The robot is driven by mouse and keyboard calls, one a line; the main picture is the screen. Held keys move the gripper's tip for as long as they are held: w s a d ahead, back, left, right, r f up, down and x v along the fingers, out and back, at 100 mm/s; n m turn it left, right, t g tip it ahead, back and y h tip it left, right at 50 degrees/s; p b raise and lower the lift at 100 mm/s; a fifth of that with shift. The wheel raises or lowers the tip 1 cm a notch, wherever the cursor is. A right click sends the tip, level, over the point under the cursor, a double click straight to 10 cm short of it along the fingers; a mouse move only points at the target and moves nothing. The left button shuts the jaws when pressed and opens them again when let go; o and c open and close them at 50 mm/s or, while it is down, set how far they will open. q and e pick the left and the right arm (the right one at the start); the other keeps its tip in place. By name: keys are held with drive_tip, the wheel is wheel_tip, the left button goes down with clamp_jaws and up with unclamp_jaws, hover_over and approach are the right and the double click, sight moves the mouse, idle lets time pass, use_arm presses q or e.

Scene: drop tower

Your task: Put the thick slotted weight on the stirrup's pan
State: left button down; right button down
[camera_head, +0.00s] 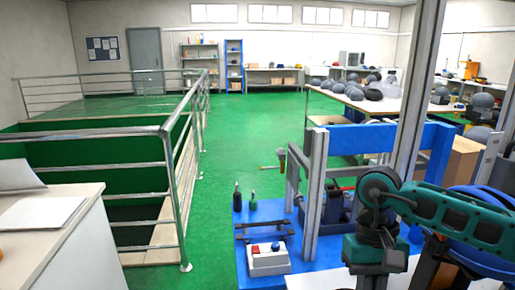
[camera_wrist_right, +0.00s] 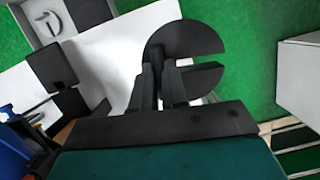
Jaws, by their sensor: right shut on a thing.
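The thick slotted weight (camera_wrist_right: 190,44) is a dark disc with a slot open to the right in the right wrist view. My right gripper (camera_wrist_right: 164,80) is shut on its lower left edge; the fingers cover part of the disc. A white sheet or surface (camera_wrist_right: 105,60) lies behind and below it. In the head view my green right arm reaches in from the right, but its gripper and the weight are not seen there. I cannot make out the stirrup or its pan for sure in either view. My left gripper is in neither view.
Metal uprights (camera_head: 315,190) rise from a blue base (camera_head: 240,262) beside my right arm. A control box (camera_head: 268,260) with a red button sits on it. A railing (camera_head: 165,180) surrounds a floor pit on the left. Green floor (camera_head: 245,130) is open beyond.

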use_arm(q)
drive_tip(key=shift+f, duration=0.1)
use_arm(e)
drive_tip(key=shift+r+m, duration=0.2)
drive_tip(key=shift+m, duration=0.1)
